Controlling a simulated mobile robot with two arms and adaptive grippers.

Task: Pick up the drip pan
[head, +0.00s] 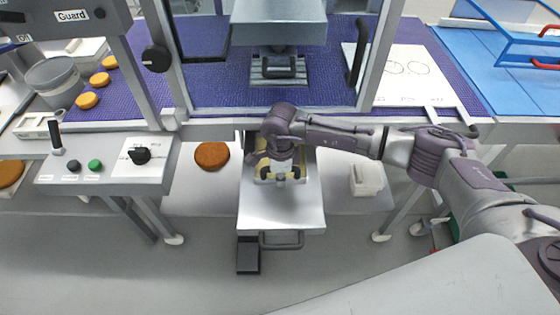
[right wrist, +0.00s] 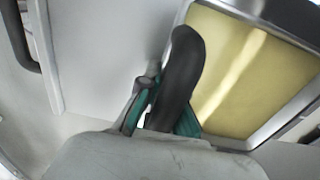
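The drip pan (right wrist: 235,70) is a shallow metal-rimmed pan with a yellow inside, filling the upper right of the right wrist view. In the head view it shows partly as a pale yellow patch (head: 262,168) on the pulled-out metal drawer (head: 282,210), mostly covered by my right arm and gripper. My right gripper (head: 280,175) points down over the pan. In the right wrist view its dark finger (right wrist: 180,80) with teal parts overlaps the pan's left edge. I cannot tell whether it touches the rim or how far the fingers are apart. My left gripper is not in view.
The guard frame (head: 270,112) and purple mesh belt (head: 120,60) stand behind the drawer. A control box (head: 105,165) with knobs is at left. A brown round (head: 212,155) lies left of the drawer, a small white container (head: 366,179) right of it. A handle (head: 281,241) sticks out in front.

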